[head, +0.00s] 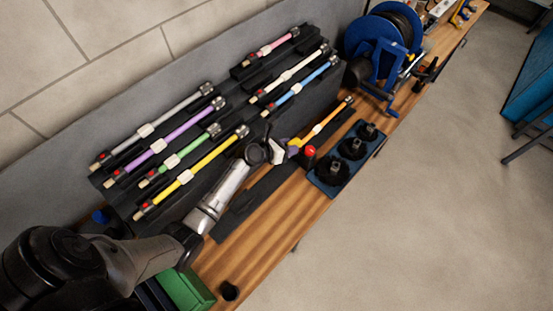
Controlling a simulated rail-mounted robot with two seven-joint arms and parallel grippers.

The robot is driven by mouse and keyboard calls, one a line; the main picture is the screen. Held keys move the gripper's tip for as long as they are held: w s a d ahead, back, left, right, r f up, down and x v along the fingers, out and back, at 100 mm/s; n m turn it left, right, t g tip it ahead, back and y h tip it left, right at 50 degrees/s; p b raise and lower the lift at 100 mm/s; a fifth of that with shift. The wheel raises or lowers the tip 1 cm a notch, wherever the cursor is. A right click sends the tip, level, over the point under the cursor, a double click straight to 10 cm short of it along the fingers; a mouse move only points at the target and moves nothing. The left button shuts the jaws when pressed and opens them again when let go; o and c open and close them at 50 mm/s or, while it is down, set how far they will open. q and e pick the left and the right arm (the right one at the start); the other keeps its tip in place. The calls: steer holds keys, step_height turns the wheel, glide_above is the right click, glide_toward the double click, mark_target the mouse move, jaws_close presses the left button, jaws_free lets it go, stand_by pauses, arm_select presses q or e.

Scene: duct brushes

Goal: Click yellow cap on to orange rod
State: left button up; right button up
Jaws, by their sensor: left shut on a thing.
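The orange rod (326,122) lies slantwise in a dark holder on the wooden bench, with a metal tip at its far end. A small yellow piece, which looks like the yellow cap (297,142), is at the rod's near end. My left gripper (287,150) reaches in from the lower left and is shut on this cap. The fingers hide part of the cap, and I cannot tell whether it touches the rod or is seated on it. My right gripper is not in view.
A red knob (310,151) stands close to the gripper. A blue tray (325,181) with black brushes lies to the right. A dark rack (232,100) of several coloured rods leans behind. A blue reel (383,30) stands farther along the bench. Bare wood (265,232) shows in front.

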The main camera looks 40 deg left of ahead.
arm_select(q)
steer(key=s+a+f+b, duration=0.1)
steer(key=f+b, duration=0.1)
steer(key=f, duration=0.2)
steer(key=s+f+n+t+y+b, duration=0.1)
steer(key=f+b, duration=0.2)
steer(key=f, duration=0.1)
steer(key=s+a+f+n+y+b, duration=0.1)
steer(key=f+b, duration=0.2)
steer(key=f, duration=0.2)
steer(key=shift+a+t, duration=0.3)
steer(key=shift+w, duration=0.4)
stand_by(0.6)
steer(key=shift+w, duration=0.45)
stand_by(0.6)
stand_by(0.4)
steer(key=shift+w, duration=0.75)
